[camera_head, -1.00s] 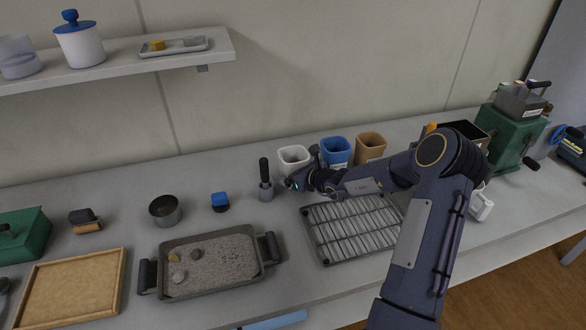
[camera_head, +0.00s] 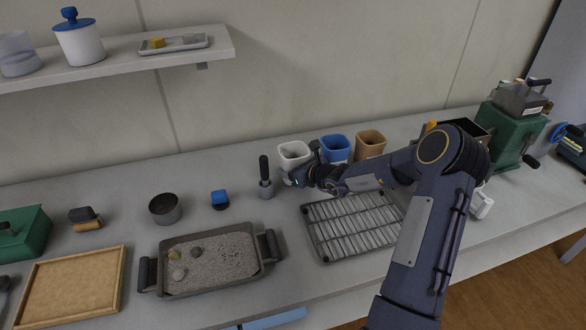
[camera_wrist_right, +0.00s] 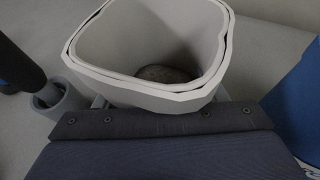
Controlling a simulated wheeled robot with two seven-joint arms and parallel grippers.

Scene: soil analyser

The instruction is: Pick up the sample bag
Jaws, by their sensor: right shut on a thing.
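The sample bag looks to be the white open-topped container (camera_head: 293,153), upright at the back of the bench. In the right wrist view its pale double rim (camera_wrist_right: 147,92) fills the upper middle, with a brownish rounded lump (camera_wrist_right: 168,74) at its bottom. My right gripper (camera_head: 296,180) is at the bag's near side, shut on it. The fingertips are mostly hidden below the rim, and I cannot tell whether the bag's base touches the bench. My left gripper is not in view.
A blue container (camera_head: 335,148) and a brown one (camera_head: 370,144) stand close to the right. A black-handled tool (camera_head: 265,178) stands just left. A wire rack (camera_head: 322,247) lies under my forearm. A gravel tray (camera_head: 160,286) is in front, left of the rack.

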